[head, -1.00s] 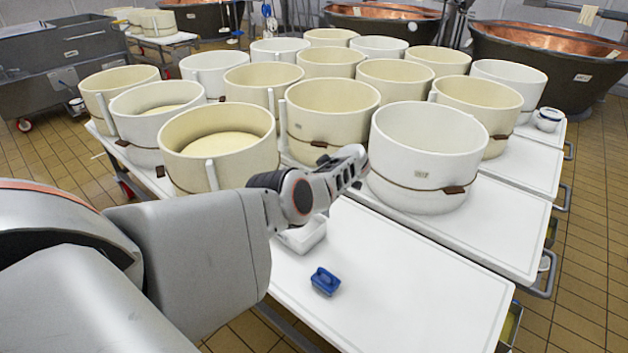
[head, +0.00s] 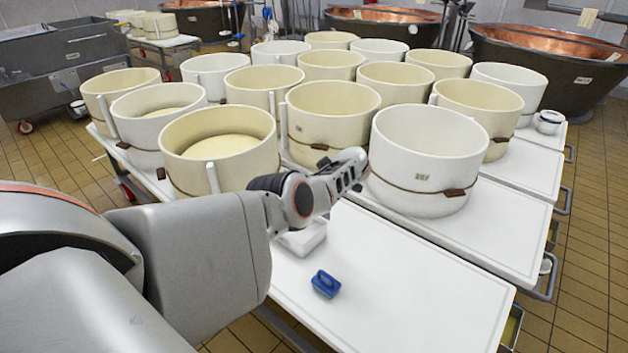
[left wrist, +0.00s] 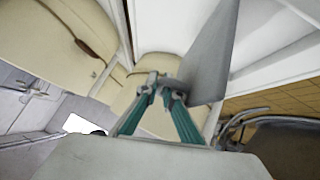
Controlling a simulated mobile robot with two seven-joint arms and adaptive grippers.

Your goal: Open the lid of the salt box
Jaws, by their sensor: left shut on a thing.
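A small white box (head: 302,240), which looks like the salt box, sits on the near white table, partly behind my left forearm. Its upper part is partly covered by the arm, so I cannot tell how its lid stands. My left arm reaches over the table above the box; its fingers are hidden in the head view. In the left wrist view my left gripper (left wrist: 163,84) has its teal fingers drawn together on a flat grey plate (left wrist: 208,55). The plate stands tilted beyond the fingertips. I cannot tell whether it is the lid. My right gripper is not in view.
A blue-handled brush (head: 326,284) lies on the white table (head: 400,290) right of the box. Several cream and white moulds (head: 428,160) crowd the tables behind. The near table's front and right part is clear.

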